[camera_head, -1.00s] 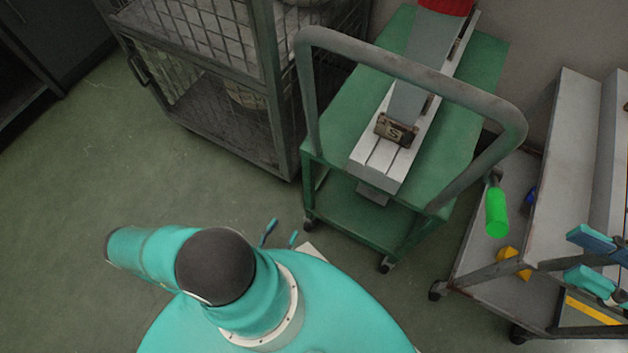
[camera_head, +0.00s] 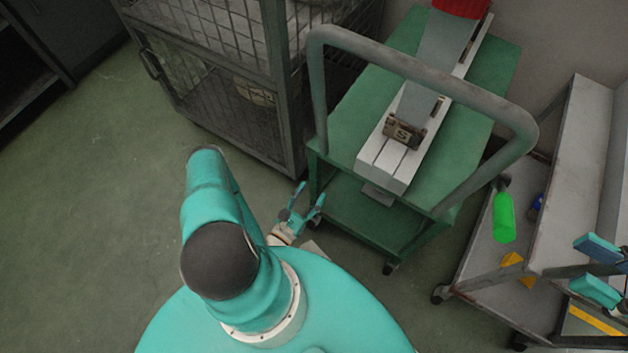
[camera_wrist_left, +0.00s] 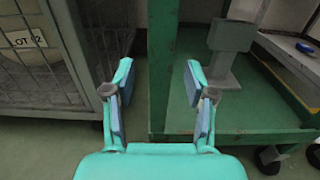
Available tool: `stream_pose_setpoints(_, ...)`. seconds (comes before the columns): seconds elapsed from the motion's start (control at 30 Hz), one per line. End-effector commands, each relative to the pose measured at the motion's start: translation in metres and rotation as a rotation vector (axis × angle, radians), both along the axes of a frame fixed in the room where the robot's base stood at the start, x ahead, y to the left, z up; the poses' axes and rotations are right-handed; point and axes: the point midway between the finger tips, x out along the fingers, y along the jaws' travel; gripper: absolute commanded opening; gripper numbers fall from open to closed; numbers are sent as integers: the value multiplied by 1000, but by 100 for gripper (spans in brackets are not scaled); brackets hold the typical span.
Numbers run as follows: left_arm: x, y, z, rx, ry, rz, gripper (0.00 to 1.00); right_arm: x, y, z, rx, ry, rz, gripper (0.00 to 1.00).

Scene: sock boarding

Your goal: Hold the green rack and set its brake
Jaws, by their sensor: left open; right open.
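The green rack (camera_head: 349,139) is a wheeled trolley with a grey tube handle (camera_head: 425,75) arching over its top in the head view. My left gripper (camera_head: 310,192) is open and low by the rack's near left corner. In the left wrist view, a green upright post of the rack (camera_wrist_left: 161,60) shows between the open fingers (camera_wrist_left: 158,80); contact cannot be told. My right gripper (camera_head: 577,262) is open at the right edge, by a grey trolley. I cannot make out a brake on the rack's casters.
A wire-mesh cage cart (camera_head: 220,85) stands close on the rack's left. A grey shelf trolley (camera_head: 565,185) stands on its right. A white rail with a grey board (camera_head: 445,50) lies on the rack. The floor (camera_head: 90,220) at left is clear.

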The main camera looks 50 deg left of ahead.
Motion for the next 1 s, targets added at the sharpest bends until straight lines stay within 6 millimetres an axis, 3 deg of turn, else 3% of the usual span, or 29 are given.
stream_pose_setpoints(0.2,16,4,0,0,-2,-1,55,0,0,0,0,0,-1,42)
stream_pose_setpoints(0.57,18,4,0,-1,-1,0,54,0,0,0,0,0,-1,42)
stream_pose_setpoints(0.87,18,4,0,-1,-1,-1,4,0,0,0,0,0,-1,42)
stream_pose_setpoints(1.0,18,4,0,-1,-1,-1,0,0,0,0,0,0,-1,42)
